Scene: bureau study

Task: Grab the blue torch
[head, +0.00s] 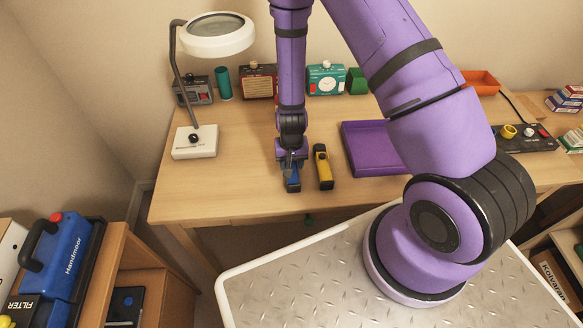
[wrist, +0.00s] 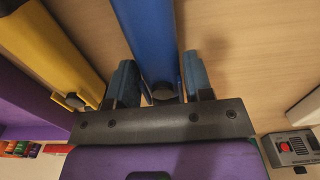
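The blue torch (head: 293,182) lies on the desk near its front edge, partly hidden under my gripper in the head view. In the wrist view the blue torch (wrist: 150,40) runs lengthwise between my two fingers. My gripper (head: 291,165) points down over it. In the wrist view my gripper (wrist: 160,80) has its fingers apart, one on each side of the torch, with what look like narrow gaps. I see no clear sign of the torch being lifted.
A yellow torch (head: 323,168) lies close on the right, also in the wrist view (wrist: 45,45). A purple tray (head: 364,148) is beyond it. A magnifier lamp (head: 194,141) stands left. Radios and boxes line the back. The desk front edge is close.

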